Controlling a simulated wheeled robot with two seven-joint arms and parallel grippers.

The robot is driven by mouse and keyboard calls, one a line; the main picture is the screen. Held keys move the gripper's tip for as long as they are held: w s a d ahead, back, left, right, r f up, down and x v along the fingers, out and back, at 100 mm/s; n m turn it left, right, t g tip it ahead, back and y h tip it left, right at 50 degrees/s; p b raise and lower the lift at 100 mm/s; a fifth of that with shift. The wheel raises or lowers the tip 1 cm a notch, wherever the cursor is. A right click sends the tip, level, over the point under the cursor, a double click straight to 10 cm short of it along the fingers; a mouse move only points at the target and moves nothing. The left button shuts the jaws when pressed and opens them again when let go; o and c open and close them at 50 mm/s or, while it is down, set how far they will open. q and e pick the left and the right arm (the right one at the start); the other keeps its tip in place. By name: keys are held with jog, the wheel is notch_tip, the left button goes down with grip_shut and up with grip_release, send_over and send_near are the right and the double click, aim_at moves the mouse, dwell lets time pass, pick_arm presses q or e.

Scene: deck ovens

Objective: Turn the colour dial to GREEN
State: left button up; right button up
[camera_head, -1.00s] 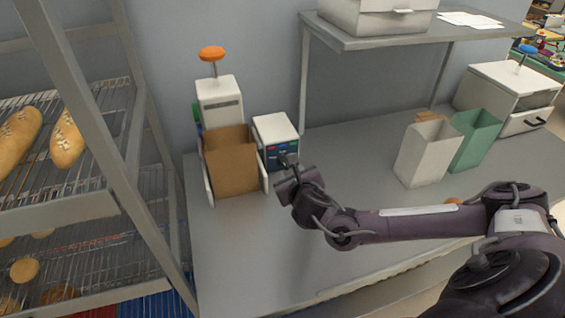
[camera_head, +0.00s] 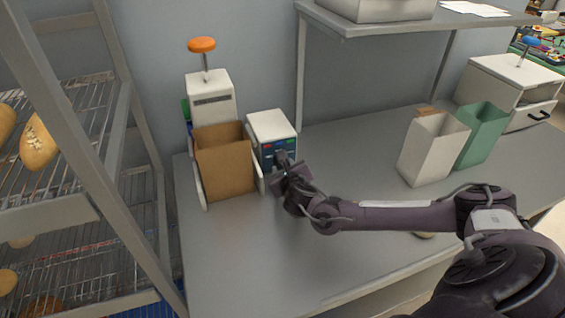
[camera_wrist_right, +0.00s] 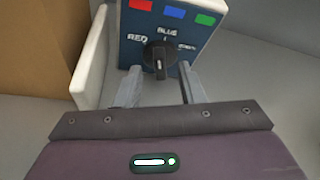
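The colour dial (camera_wrist_right: 158,60) is a black knob on the dark blue front of a white box (camera_head: 271,126). In the right wrist view its grip stands about upright, in line with the BLUE label (camera_wrist_right: 167,31). RED (camera_wrist_right: 137,37) is printed to its left, and the label on its right (camera_wrist_right: 187,47) is hard to read. My right gripper (camera_wrist_right: 160,78) is open, one finger on each side of the dial's lower part. I cannot tell whether they touch it. In the head view the right gripper (camera_head: 283,162) hides the dial. My left gripper is not in view.
A brown open box (camera_head: 225,165) stands close left of the panel, before a white device with an orange knob (camera_head: 202,45). White (camera_head: 430,150) and green (camera_head: 480,138) bags stand to the right. A bread rack (camera_head: 85,175) is at left.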

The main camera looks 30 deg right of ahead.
jog(key=shift+x, duration=1.2)
grip_shut()
